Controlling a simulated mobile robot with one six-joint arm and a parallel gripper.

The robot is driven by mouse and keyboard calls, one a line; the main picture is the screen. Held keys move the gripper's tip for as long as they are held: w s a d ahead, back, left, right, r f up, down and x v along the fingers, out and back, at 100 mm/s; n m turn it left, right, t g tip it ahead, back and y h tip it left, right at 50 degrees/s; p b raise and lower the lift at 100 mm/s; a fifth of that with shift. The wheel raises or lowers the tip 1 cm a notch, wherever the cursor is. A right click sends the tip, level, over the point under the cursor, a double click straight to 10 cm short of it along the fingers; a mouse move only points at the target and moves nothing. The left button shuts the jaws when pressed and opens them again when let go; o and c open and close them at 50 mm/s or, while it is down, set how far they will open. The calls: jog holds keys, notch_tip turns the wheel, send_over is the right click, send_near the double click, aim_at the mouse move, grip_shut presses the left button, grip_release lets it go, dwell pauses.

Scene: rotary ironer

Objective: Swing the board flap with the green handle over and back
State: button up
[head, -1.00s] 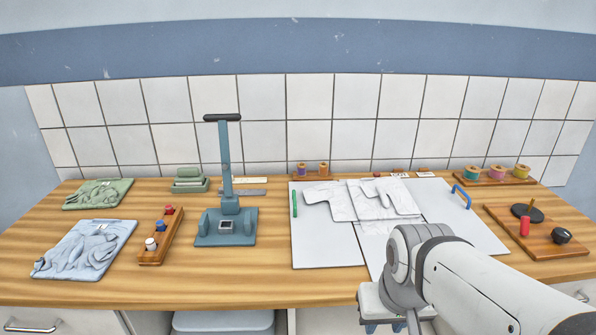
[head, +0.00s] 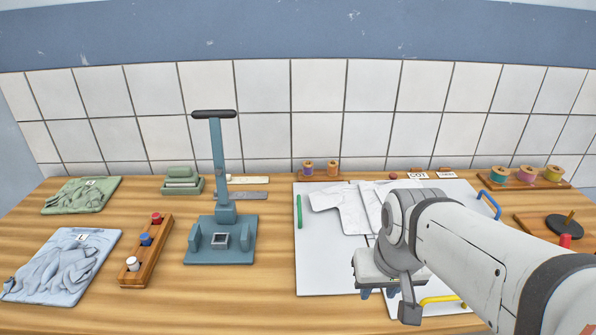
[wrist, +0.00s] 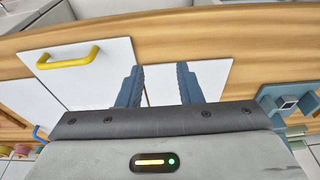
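The green handle (head: 299,211) stands along the left edge of a white board flap (head: 322,265) in the head view. The flap lies flat on the wooden table, with a white garment (head: 345,208) spread over its back part. My gripper (head: 377,293) hangs above the front of the board, right of the green handle and apart from it. In the wrist view my gripper (wrist: 160,86) has its two blue fingers spread, with nothing held between them. The green handle does not show in the wrist view.
A yellow handle (head: 441,299) and a blue handle (head: 489,205) mark other panels on the right. A teal press (head: 220,240) stands left of the board, beside a wooden spool rack (head: 148,252). Bare table lies between press and board.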

jog(key=w+a+r+p, duration=0.2)
jog(key=w+r+p, duration=0.25)
jog(key=w, duration=0.45)
jog(key=g+y+p, duration=0.2)
jog(key=p, duration=0.5)
send_near(300, 209)
jog(key=f, duration=0.2)
jog(key=a+f, duration=0.1)
jog(key=f, duration=0.2)
jog(key=f+p, duration=0.1)
jog(key=f, duration=0.1)
jog(key=shift+a+f, duration=0.15)
jog(key=shift+f, duration=0.2)
jog(key=shift+w, duration=0.1)
grip_shut()
